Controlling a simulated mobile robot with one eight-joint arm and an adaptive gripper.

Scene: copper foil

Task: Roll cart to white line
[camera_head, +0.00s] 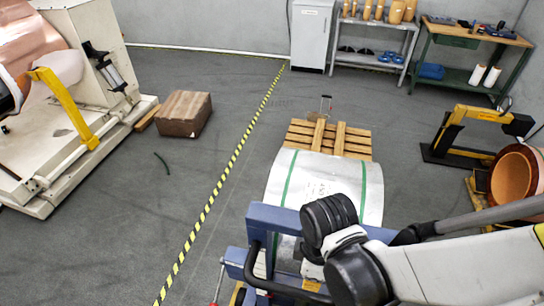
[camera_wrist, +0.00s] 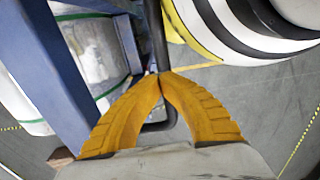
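The cart (camera_head: 270,220) has a blue frame and stands at the lower middle of the head view, beside a silver coil with green straps. Its black tubular handle (camera_head: 256,262) bends out at the near side. My gripper (camera_wrist: 160,78) has orange fingers that come together at the black handle (camera_wrist: 156,35) in the wrist view. The handle runs above and below the fingertips, and the fingers appear closed on it. In the head view my arm hides the gripper. A thin pale line (camera_head: 205,245) runs along the floor left of the cart; I cannot tell if it is the white line.
A yellow-black floor stripe (camera_head: 225,178) runs left of the cart. A wooden pallet (camera_head: 328,136) lies behind the silver coil (camera_head: 325,185). A brown box (camera_head: 184,113) and a large machine (camera_head: 85,60) stand left. A yellow stand (camera_head: 470,125) is right. Floor between stripe and box is mostly clear.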

